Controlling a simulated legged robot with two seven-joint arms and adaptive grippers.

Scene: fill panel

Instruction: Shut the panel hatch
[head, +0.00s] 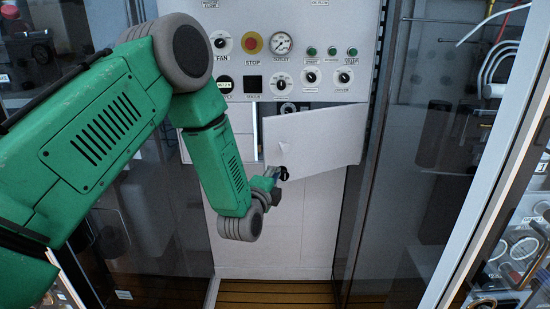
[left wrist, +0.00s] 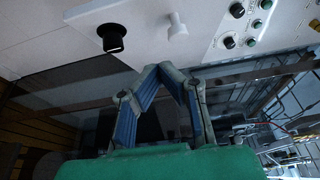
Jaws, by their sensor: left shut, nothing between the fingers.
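The panel hatch (head: 325,138) is a white door standing ajar and slanted below the row of knobs on the white panel, with a dark gap along its top edge. My right gripper is out of view.
A red stop button (head: 252,43), a gauge (head: 282,43) and several knobs and green buttons are on the panel above the hatch. Dark glass-like cabinet surfaces flank the panel. A rack of tools (head: 520,250) is at the lower right. Slatted floor (head: 275,294) shows below.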

